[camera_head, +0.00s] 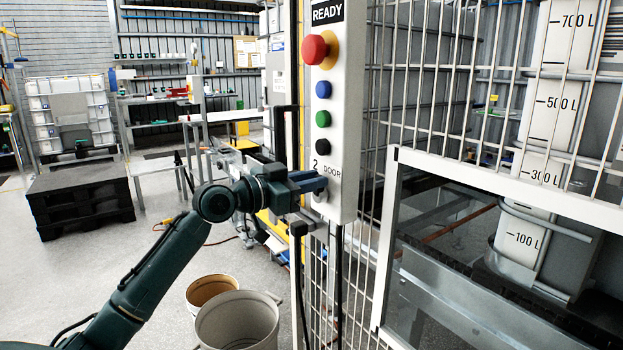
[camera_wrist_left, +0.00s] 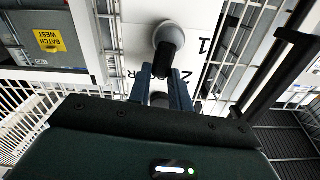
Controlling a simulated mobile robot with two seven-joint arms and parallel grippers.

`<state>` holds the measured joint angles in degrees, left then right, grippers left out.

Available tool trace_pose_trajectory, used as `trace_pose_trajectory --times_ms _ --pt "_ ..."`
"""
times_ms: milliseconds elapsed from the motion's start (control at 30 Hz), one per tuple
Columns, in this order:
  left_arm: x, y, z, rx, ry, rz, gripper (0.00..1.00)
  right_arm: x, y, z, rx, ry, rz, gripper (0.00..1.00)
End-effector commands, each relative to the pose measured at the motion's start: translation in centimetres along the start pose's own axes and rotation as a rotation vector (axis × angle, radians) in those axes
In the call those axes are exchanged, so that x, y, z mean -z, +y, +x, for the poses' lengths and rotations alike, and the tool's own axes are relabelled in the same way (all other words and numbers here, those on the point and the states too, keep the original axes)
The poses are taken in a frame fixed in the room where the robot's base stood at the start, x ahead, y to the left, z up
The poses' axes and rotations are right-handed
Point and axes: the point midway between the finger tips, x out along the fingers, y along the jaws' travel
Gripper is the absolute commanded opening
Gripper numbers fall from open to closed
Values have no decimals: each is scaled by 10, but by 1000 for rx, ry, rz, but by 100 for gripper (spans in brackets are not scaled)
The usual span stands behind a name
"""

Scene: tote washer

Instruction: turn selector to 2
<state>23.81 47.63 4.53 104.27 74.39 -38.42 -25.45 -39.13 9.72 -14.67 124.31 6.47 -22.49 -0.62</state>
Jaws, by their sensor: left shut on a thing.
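The control box (camera_head: 339,120) is a tall light-grey panel, with the marks 2 and DOOR near its lower end. My left gripper (camera_head: 318,187) reaches in from the left to the bottom of the panel and hides the selector in the head view. In the left wrist view, the selector (camera_wrist_left: 168,38) shows as a black handle on a round grey base, beside the printed 1 and 2. The two fingers of my left gripper (camera_wrist_left: 164,88) are shut on the black handle. Which mark the handle points at is hard to tell. My right gripper is out of view.
Above the selector are a red mushroom button (camera_head: 315,49) and blue, green and black buttons. A wire-mesh fence (camera_head: 430,75) and a framed window (camera_head: 480,172) stand to the right. Two bins (camera_head: 236,318) stand on the floor below. A black pallet stack (camera_head: 80,195) stands at left.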

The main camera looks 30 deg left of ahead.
Motion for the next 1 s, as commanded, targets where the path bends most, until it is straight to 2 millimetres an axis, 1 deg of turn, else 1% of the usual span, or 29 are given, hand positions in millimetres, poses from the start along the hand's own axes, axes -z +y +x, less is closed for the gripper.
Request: trace_pose_trajectory --times_ms 333,600,800,1000 --pt "-1 -14 0 1 -1 -325 0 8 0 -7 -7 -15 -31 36" --pt "-4 -22 0 1 1 -547 0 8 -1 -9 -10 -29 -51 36" --pt "-8 -25 0 1 0 -662 0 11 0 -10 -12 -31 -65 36" --pt "-10 -27 0 0 0 -729 0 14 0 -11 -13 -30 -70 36"
